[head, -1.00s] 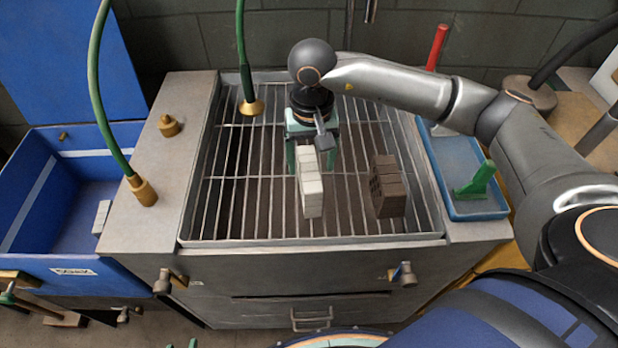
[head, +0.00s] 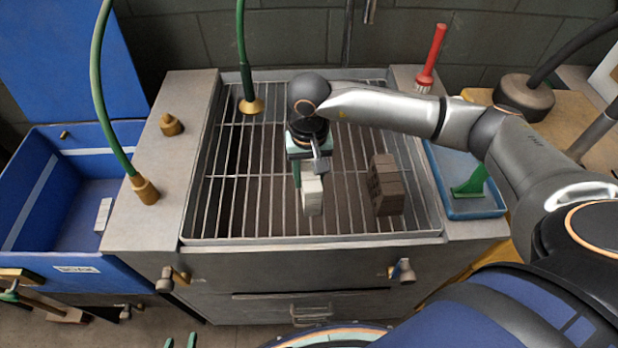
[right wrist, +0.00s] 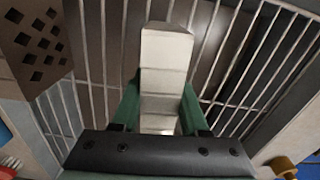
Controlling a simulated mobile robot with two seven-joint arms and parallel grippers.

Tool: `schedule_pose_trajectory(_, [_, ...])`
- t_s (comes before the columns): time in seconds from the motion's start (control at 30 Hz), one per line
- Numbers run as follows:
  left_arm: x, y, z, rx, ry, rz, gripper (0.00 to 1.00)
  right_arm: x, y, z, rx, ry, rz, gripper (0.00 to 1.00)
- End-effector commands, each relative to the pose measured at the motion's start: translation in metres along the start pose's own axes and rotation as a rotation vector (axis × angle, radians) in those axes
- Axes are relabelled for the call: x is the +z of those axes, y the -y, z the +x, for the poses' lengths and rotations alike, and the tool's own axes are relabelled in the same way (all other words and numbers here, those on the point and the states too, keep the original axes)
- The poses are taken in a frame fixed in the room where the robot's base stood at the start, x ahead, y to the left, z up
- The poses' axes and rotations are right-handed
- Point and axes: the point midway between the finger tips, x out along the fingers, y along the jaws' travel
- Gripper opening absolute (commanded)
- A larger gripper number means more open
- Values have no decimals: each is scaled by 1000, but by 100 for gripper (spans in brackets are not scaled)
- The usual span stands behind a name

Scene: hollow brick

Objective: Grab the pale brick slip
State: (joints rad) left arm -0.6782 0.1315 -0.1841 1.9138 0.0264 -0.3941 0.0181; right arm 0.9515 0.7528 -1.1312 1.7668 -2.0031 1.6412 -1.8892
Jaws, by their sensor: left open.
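The pale brick slip (head: 312,196), a whitish upright block with cross lines, stands on the metal grate (head: 250,215). In the right wrist view the pale brick slip (right wrist: 164,75) runs up the middle between the two green fingers. My right gripper (right wrist: 160,88) is lowered around it; whether the fingers press on its sides I cannot tell. In the head view the right wrist hides the slip's far part. My left gripper (head: 180,341) shows only two green fingertips at the bottom edge, apart and empty.
A dark brown hollow brick (head: 386,186) stands right of the slip. A blue tray (head: 470,213) with a green tool lies at the right. Another pale piece (head: 103,214) lies in the blue bin (head: 50,262). A green hose (head: 243,60) hangs over the grate.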

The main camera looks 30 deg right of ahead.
Motion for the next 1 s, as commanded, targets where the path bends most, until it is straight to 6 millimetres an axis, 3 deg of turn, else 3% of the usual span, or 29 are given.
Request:
schedule_pose_trajectory(0.03, [0, 0, 0, 0, 0, 0, 50, 0, 0, 0, 0, 0, 0, 34])
schedule_pose_trajectory(0.33, [0, 0, 0, 0, -1, 0, 50, 0, 0, 0, 0, 0, 0, 0])
schedule_pose_trajectory(0.83, [0, 0, 0, 0, -1, 0, 50, -1, 0, -2, -1, -2, 0, 0])
schedule_pose_trajectory(1.0, [3, 0, 3, 0, -1, 0, 50, -1, 1, -10, -3, -5, 0, 0])
